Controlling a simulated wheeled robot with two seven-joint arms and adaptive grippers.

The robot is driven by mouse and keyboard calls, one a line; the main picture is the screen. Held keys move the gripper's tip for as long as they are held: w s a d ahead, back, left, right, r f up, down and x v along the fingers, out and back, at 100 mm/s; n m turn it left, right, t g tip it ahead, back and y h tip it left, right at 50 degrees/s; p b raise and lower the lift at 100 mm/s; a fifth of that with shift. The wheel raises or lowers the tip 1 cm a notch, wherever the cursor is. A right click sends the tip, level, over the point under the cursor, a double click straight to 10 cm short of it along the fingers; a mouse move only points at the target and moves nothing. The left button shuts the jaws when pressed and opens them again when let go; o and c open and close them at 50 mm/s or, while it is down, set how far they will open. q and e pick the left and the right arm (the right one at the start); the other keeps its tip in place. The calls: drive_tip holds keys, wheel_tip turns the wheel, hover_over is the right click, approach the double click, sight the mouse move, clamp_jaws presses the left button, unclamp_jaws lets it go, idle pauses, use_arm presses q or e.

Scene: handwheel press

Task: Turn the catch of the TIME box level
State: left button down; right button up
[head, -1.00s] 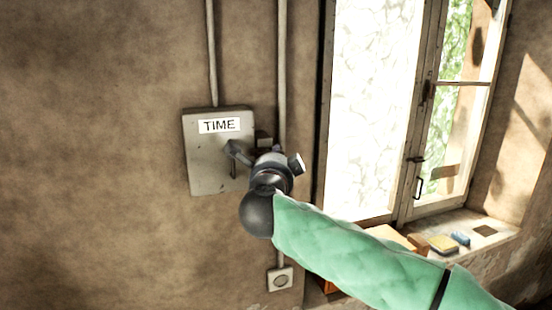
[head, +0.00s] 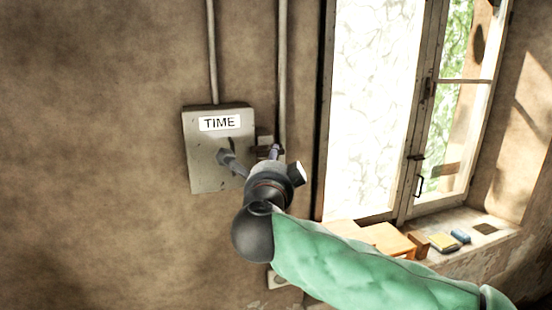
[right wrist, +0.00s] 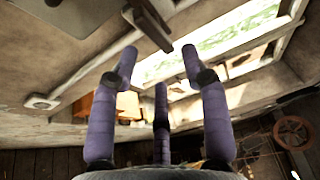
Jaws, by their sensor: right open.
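The grey TIME box (head: 203,165) hangs on the wall, left of centre in the head view, with a white label at its top. A small dark piece on its front, seemingly the catch (head: 232,143), looks roughly upright; its lower part may be hidden behind a finger. My right gripper (head: 251,156) is open and empty at the box's lower right. One finger overlaps the box front and another stands right of the box; contact cannot be told. In the right wrist view the gripper's purple fingers (right wrist: 157,65) are spread with nothing between them. My left gripper is not in view.
Two conduits (head: 282,60) run up the wall, one from the box and one right of it. A window (head: 375,110) is on the right, with small blocks on its sill (head: 490,250). A red handwheel (right wrist: 293,134) shows in the right wrist view.

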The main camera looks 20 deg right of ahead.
drive_tip(key=v, duration=0.6)
drive_tip(key=shift+s, duration=0.25)
drive_tip(key=shift+a+f, duration=0.1)
